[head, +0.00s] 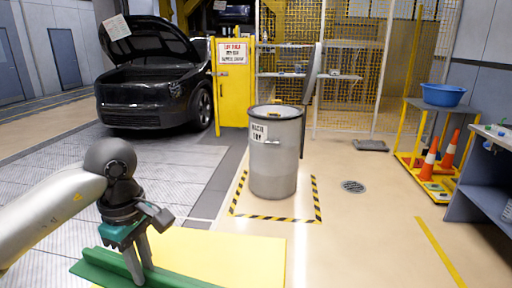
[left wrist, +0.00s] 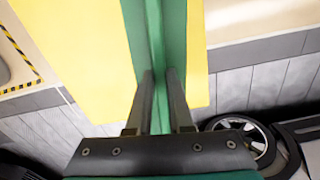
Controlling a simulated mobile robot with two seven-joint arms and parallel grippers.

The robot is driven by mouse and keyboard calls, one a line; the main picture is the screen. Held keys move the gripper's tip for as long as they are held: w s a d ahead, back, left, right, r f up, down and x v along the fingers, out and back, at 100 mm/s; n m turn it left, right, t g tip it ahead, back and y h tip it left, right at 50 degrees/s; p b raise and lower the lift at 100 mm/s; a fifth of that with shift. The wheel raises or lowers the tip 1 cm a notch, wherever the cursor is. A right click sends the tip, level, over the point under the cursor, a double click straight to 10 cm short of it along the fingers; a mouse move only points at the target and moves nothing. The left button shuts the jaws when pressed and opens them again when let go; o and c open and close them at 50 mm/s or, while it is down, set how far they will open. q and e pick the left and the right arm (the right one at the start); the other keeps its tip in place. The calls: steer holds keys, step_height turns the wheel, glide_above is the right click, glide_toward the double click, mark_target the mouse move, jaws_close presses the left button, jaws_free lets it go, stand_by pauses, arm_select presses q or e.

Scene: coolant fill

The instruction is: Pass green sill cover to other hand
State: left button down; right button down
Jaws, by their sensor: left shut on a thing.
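The green sill cover (head: 180,279) is a long green strip at the bottom left of the head view, cut off by the lower edge. My left gripper (head: 142,266) reaches down onto it and is shut on it. In the left wrist view, the raised part of the green sill cover (left wrist: 160,40) runs between the two fingers of my left gripper (left wrist: 159,78). A flat yellow surface (head: 245,252) lies alongside the strip; I cannot tell whether it is joined to it. My right gripper is not in view.
A grey bin (head: 274,165) stands inside a striped floor marking ahead. A black car (head: 155,88) with its hood up is at the back left. A yellow rack (head: 440,185) with cones and a blue tub (head: 442,94) stands at right. The floor between is clear.

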arm_select(q)
steer(key=s+d+m, duration=0.1)
steer(key=d+m, duration=0.1)
steer(key=m, duration=0.2)
steer(key=s+d+m, duration=0.1)
steer(key=d+m, duration=0.1)
steer(key=m, duration=0.2)
steer(key=s+d+m, duration=0.2)
steer(key=m, duration=0.2)
steer(key=shift+d, duration=0.25)
steer(key=m, duration=0.1)
steer(key=s+d+m, duration=0.1)
steer(key=m, duration=0.1)
steer(key=shift+s+d+f, duration=0.1)
steer(key=shift+s, duration=0.05)
steer(key=shift+d+m, duration=0.1)
steer(key=shift+m, duration=0.2)
